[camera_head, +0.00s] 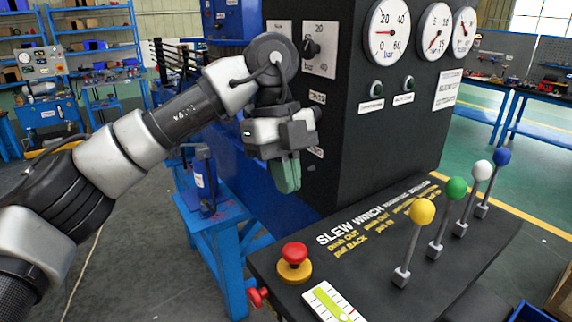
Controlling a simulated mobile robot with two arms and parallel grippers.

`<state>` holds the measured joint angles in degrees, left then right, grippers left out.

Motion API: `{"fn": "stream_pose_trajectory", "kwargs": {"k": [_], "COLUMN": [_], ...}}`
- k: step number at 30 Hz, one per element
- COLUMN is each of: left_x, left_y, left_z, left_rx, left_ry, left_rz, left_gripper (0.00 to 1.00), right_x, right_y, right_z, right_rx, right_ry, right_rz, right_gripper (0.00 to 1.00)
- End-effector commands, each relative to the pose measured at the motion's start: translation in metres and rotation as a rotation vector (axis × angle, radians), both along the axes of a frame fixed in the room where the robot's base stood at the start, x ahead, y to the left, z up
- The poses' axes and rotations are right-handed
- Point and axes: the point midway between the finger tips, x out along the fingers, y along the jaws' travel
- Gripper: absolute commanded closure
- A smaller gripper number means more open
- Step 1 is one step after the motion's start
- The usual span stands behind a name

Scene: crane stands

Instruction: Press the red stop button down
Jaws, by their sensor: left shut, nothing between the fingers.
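The red stop button (294,253) is a mushroom head on a yellow round base (294,271), at the near left corner of the dark console top (375,262). It stands raised above its base. My left arm comes in from the left, and my left gripper (287,190) points down with its green fingers together and empty. In the picture it hangs above the button, apart from it, in front of the dark gauge cabinet. The exact gap in depth is hard to tell. My right gripper is not in view.
Several levers with yellow (422,211), green (456,188), white and blue knobs stand to the right of the button. A level indicator (331,302) lies close by it. A red handle (258,297) sticks out at the console's left edge. A blue stand (215,225) is behind left.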

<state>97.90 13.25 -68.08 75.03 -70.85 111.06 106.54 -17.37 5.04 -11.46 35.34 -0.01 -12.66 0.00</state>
Motion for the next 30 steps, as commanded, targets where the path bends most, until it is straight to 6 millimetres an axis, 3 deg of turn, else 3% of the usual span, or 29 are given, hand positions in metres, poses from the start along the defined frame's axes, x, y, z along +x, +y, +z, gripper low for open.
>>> {"fn": "stream_pose_trajectory", "kwargs": {"k": [7,15,30], "left_x": [-0.013,-0.014,-0.014], "left_y": [-0.009,-0.010,-0.010], "left_z": [-0.049,-0.086,-0.097], "left_rx": [0.001,0.000,0.001], "left_ry": [0.005,0.001,-0.001], "left_rz": [-0.002,0.000,0.000], "left_gripper": [1.00,1.00,1.00], "right_x": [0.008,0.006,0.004], "right_y": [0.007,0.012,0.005], "right_z": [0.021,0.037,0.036], "right_rx": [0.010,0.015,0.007], "right_ry": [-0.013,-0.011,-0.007], "right_rz": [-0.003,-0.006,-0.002], "right_gripper": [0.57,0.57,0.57]}}
